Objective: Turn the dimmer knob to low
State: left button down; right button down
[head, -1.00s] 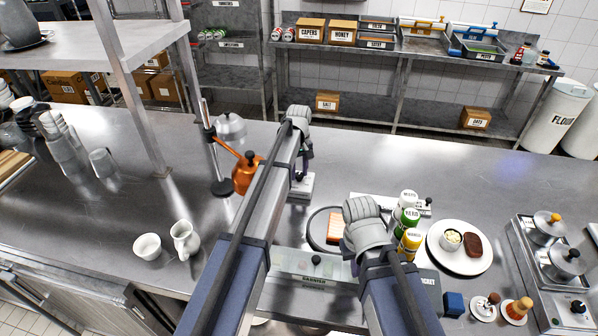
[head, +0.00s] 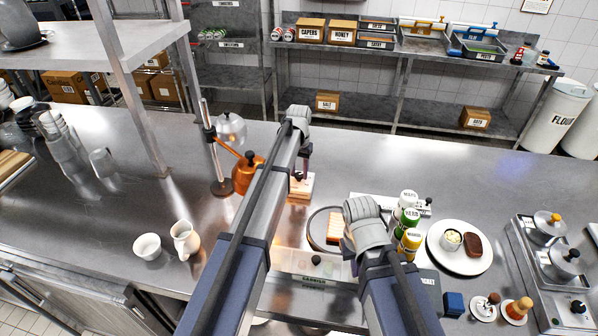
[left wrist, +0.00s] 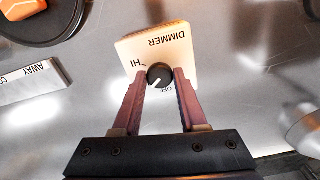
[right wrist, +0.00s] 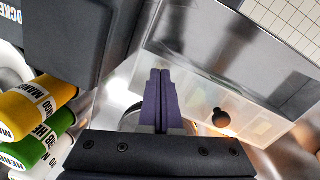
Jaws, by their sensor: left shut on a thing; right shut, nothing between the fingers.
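The dimmer is a pale box (left wrist: 178,48) marked DIMMER, HI and OFF, seen in the left wrist view. Its round black knob (left wrist: 159,76) has a white pointer mark aimed to the lower left, between HI and OFF in that view. A LO mark cannot be made out. My left gripper (left wrist: 160,78) is shut on the knob, one finger on each side. In the head view the dimmer box (head: 301,187) is partly hidden by my left arm. My right gripper (right wrist: 160,75) is shut and empty, above the counter near a clear-fronted box.
A copper heat lamp (head: 246,175) stands left of the dimmer. Squeeze bottles (head: 409,220) and a plate with food (head: 442,258) are to the right. A white pitcher (head: 185,240) and bowl (head: 147,247) are at left.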

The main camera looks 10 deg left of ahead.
aim_at(299, 175)
pick_arm(q)
jog(key=shift+m, duration=0.6)
jog(key=shift+c, duration=2.2)
grip_release()
jog(key=shift+r, duration=0.15)
pick_arm(e)
jog(key=shift+r, duration=0.1)
pick_arm(q)
notch_tip(299, 175, up, 8)
jog(key=p, duration=0.8)
jog(key=shift+f, duration=0.2)
pick_arm(e)
notch_tip(299, 175, up, 8)
jog(key=shift+f, duration=0.2)
